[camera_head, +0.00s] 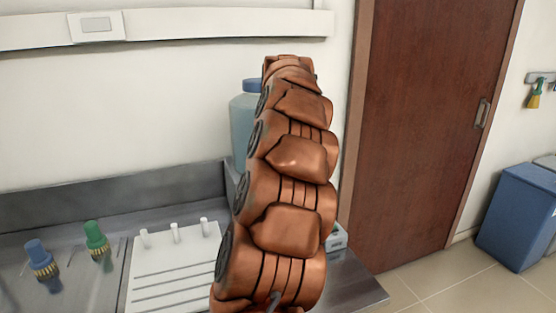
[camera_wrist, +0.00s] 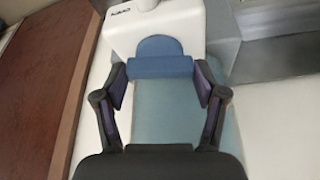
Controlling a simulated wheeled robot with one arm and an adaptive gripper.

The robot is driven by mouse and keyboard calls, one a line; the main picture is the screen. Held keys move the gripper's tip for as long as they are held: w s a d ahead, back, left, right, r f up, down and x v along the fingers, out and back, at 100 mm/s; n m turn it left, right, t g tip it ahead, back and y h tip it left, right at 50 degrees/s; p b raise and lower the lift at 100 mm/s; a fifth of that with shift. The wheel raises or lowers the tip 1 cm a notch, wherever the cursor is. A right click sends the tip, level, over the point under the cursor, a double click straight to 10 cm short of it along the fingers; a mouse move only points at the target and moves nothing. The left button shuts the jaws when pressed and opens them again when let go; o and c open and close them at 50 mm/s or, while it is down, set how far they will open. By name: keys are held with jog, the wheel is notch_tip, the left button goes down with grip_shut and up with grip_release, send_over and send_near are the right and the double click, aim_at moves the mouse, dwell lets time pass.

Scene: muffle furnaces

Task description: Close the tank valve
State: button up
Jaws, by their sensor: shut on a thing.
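A teal tank with a blue top (camera_head: 244,120) stands against the wall on the counter, partly hidden behind my copper-coloured arm in the head view. In the wrist view, the teal body (camera_wrist: 165,112) lies between and below my dark fingers. My gripper (camera_wrist: 160,70) has one finger on each side of the blue part (camera_wrist: 160,66) at the tank's end and is shut on it. I cannot tell a separate valve handle from this blue part. My gripper is hidden in the head view.
A white rack with pegs (camera_head: 175,265) sits on the grey counter. A blue-topped item (camera_head: 40,258) and a green-topped item (camera_head: 96,238) are left of it. A white housing (camera_wrist: 120,38) adjoins the blue part. A brown door (camera_head: 430,110) and blue bin (camera_head: 520,220) stand right.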

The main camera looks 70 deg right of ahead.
jog(key=shift+n+t+y, duration=0.3)
jog(key=shift+n+t, duration=0.1)
jog(key=shift+n, duration=0.8)
jog(key=o, duration=0.9)
jog(key=shift+c, duration=0.2)
jog(key=v, duration=1.2)
jog(key=shift+d, duration=0.1)
